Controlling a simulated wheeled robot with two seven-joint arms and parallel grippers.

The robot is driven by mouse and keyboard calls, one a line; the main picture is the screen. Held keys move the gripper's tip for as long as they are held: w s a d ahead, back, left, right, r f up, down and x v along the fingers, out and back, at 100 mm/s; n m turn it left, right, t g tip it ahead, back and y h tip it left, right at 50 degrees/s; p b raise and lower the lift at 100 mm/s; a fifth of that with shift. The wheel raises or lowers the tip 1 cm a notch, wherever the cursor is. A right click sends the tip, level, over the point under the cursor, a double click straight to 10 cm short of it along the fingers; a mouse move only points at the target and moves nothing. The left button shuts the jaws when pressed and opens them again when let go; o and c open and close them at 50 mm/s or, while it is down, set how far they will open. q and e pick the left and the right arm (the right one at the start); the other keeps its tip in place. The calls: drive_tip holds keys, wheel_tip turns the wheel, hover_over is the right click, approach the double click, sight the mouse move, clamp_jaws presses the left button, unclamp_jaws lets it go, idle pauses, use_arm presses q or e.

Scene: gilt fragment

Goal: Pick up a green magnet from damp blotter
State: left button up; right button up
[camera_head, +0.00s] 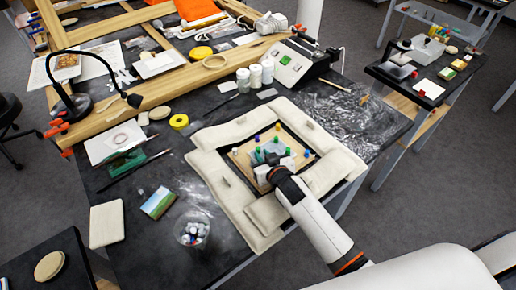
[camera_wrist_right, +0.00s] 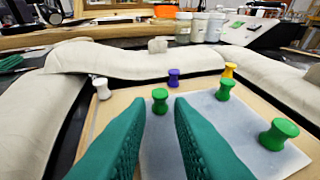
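A green magnet (camera_wrist_right: 160,101) stands upright on the pale damp blotter (camera_wrist_right: 210,120), in line with the gap between my right gripper's fingertips (camera_wrist_right: 160,103) in the right wrist view. The teal fingers are apart, and I cannot tell whether they touch it. Two more green magnets stand to the right, one farther back (camera_wrist_right: 224,90) and one nearer (camera_wrist_right: 278,134). In the head view my right gripper (camera_head: 270,158) is low over the board (camera_head: 243,163) inside the padded frame and hides part of the blotter. My left gripper is not in view.
Beige padded bolsters (camera_head: 215,180) ring the board. White jars (camera_head: 255,76) stand behind, and a clear cup (camera_head: 192,229) of small items is at front left.

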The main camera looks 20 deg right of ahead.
sight(258, 151)
drive_tip(key=shift+x, duration=1.35)
drive_tip(key=shift+s, duration=0.1)
clamp_jaws()
